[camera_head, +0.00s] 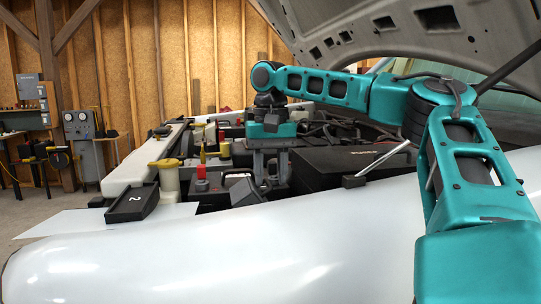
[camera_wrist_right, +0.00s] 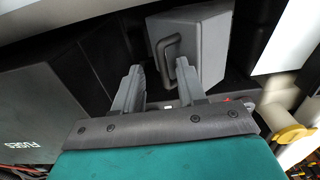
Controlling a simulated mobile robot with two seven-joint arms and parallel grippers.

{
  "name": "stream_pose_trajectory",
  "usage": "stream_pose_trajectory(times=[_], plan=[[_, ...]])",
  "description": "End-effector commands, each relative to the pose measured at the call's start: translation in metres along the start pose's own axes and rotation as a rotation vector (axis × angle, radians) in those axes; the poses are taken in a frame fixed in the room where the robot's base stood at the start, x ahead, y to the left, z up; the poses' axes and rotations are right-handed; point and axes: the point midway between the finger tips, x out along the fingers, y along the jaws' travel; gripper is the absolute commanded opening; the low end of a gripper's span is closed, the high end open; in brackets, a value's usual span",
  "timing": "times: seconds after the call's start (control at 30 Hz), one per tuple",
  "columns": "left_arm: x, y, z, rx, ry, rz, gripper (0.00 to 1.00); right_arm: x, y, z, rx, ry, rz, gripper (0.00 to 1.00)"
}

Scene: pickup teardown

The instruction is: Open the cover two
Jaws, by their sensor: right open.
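A grey box-shaped cover with a dark loop handle shows in the right wrist view (camera_wrist_right: 190,38); I see no number on it. My right gripper (camera_head: 270,182) points down into the engine bay. In the right wrist view the gripper (camera_wrist_right: 159,75) is open, with the handle (camera_wrist_right: 166,58) lying between and just beyond its fingertips. I cannot tell whether they touch. The handle also shows in the head view (camera_head: 240,183), left of the fingers. My left gripper is out of view.
A black fuse box (camera_head: 335,168) marked FUSES stands right of the gripper. Yellow-capped (camera_head: 165,164) and red-capped (camera_head: 201,171) parts stand to the left. The raised hood (camera_head: 400,30) hangs over the bay. The white fender (camera_head: 220,255) in front is mostly clear.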

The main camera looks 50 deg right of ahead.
Motion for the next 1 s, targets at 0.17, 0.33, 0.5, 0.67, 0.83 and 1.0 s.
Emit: stream_pose_trajectory(times=[0.17, 0.33, 0.5, 0.67, 0.83, 1.0], plan=[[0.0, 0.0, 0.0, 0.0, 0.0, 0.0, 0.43, -0.03, -0.001, 0.0, 0.0, 0.006, -0.002, 0.4], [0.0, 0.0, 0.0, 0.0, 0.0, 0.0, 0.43, -0.07, -0.001, -0.001, 0.002, 0.006, 0.0, 0.4], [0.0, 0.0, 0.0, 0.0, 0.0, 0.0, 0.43, -0.102, -0.001, 0.0, 0.0, 0.003, 0.0, 0.4], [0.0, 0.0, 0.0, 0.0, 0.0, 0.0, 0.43, -0.118, 0.0, 0.0, 0.0, 0.001, 0.0, 0.4], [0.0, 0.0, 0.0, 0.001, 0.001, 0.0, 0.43, -0.125, 0.0, 0.0, -0.001, 0.001, 0.0, 0.4], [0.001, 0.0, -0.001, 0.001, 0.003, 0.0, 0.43, -0.125, 0.0, 0.0, -0.001, 0.0, -0.001, 0.4]])
